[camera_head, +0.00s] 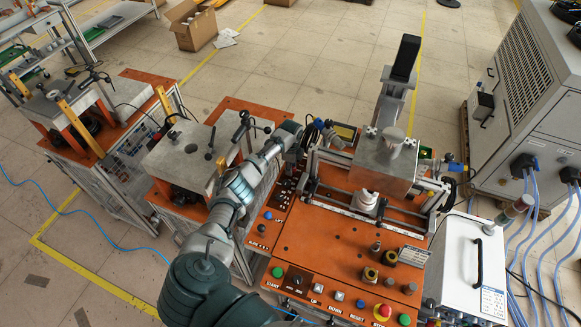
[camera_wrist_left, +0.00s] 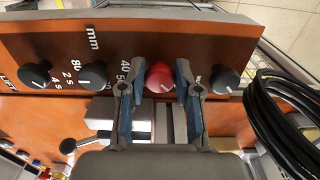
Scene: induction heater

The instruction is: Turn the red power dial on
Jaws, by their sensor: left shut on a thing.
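The red power dial (camera_wrist_left: 159,76) sits on the orange panel in the left wrist view, in a row with black dials. My left gripper (camera_wrist_left: 160,72) has one fingertip on each side of it and is shut on it. The dial's pointer mark is not clear, so its setting cannot be told. In the head view my left gripper (camera_head: 293,152) reaches the left edge of the orange induction heater bench (camera_head: 320,240), where it hides the red dial. My right gripper is not in view.
Black dials (camera_wrist_left: 92,76) and (camera_wrist_left: 224,79) flank the red one closely. Black cables (camera_wrist_left: 280,120) hang at the right of the wrist view. A metal block (camera_head: 383,160) stands on the bench. A white box with a handle (camera_head: 467,265) stands right of it.

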